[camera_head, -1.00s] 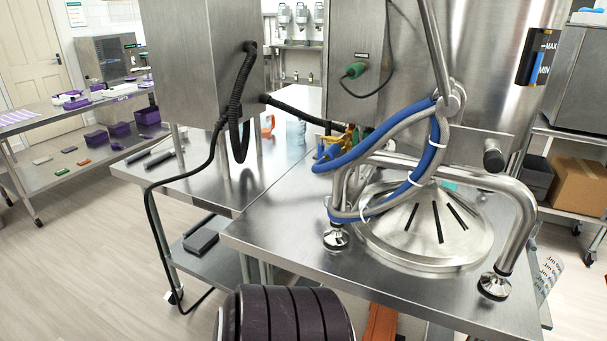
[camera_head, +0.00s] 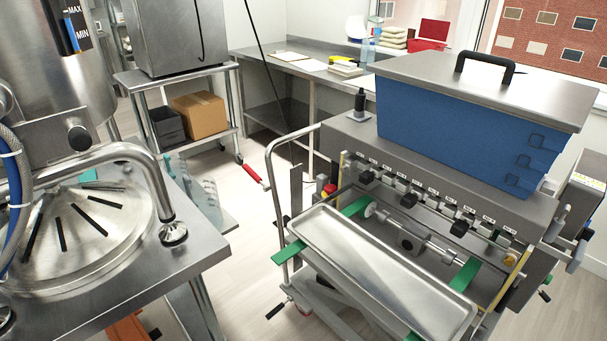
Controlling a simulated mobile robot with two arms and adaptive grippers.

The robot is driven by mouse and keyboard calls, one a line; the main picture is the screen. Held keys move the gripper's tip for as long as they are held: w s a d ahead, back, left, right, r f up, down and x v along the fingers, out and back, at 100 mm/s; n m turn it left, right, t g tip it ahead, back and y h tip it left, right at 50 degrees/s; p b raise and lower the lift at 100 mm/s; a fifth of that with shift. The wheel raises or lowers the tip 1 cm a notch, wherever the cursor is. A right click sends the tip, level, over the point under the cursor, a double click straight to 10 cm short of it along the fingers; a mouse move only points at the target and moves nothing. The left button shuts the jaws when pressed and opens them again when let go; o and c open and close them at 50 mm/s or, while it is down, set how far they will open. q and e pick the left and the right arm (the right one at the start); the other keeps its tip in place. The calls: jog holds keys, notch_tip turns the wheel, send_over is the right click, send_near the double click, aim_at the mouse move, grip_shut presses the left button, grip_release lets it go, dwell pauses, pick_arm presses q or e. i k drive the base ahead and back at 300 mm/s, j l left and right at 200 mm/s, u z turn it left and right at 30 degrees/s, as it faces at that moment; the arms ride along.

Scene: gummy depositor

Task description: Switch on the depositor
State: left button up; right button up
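The depositor (camera_head: 350,142) stands at the right, a grey machine on a wheeled frame. Its blue hopper (camera_head: 440,125) is covered by a steel lid (camera_head: 500,82) with a black handle. An empty metal tray (camera_head: 385,270) lies on green supports below. At the right end, a grey box (camera_head: 585,195) is partly cut off; its controls are too small to read. Neither gripper is in view.
A steel table (camera_head: 190,245) with a steel vessel (camera_head: 75,75) on tubular legs stands at the left. A cart (camera_head: 180,75) with a cardboard box (camera_head: 200,115) is behind. Floor shows between the table and depositor.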

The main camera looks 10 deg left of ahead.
aim_at(543, 295)
jog(key=k+l+z, duration=0.15)
jog(key=z, duration=1.05)
